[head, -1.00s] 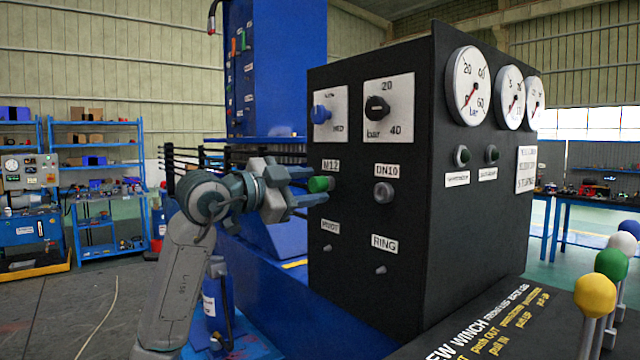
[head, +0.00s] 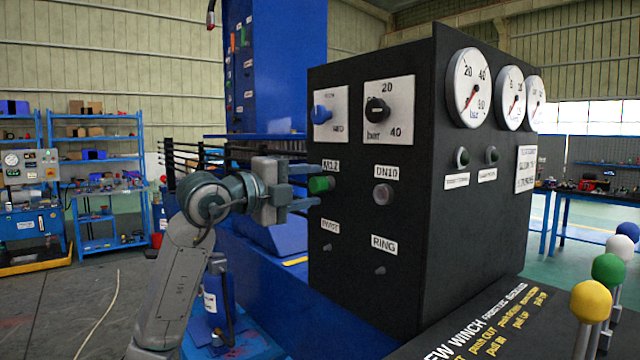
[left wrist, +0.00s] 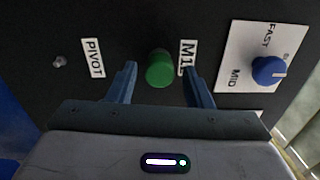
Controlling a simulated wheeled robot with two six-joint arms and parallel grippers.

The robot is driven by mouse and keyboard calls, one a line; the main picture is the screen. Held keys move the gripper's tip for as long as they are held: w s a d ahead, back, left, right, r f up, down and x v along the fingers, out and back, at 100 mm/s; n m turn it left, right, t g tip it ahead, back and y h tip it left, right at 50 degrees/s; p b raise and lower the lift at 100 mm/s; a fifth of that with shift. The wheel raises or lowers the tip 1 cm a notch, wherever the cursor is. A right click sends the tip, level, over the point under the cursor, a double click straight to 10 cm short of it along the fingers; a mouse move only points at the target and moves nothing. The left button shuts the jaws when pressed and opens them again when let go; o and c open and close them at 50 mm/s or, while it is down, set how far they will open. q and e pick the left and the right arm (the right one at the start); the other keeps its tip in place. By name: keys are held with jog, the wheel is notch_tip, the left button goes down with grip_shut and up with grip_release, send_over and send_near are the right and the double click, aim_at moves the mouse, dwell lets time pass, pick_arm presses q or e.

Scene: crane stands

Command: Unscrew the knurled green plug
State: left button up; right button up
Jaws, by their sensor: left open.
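The green plug (head: 319,185) sticks out of the dark panel under the M12 label (head: 330,166). It also shows in the left wrist view as a round green end (left wrist: 160,68). My left gripper (head: 308,187) is open in front of the panel, with one finger above and one below the plug in the head view. In the left wrist view its fingers (left wrist: 158,84) lie on both sides of the plug, with gaps between them and it. The knurling is too small to tell. My right gripper is not in view.
A grey DN10 plug (head: 383,194) is to the right of the green one. Blue (head: 321,114) and black (head: 377,109) knobs sit above. Small PIVOT (head: 327,247) and RING (head: 380,270) studs are below. Ball-topped levers (head: 591,301) stand at the right front.

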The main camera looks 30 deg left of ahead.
pick_arm(q)
jog(key=m, duration=0.4)
jog(key=shift+m+p, duration=0.35)
jog(key=shift+m, duration=0.05)
jog(key=m, duration=0.5)
jog(key=shift+m+p, duration=0.3)
jog(key=shift+p, duration=0.05)
grip_shut()
jog(key=n+b, duration=0.1)
jog(key=n, duration=0.3)
jog(key=shift+n, duration=0.7)
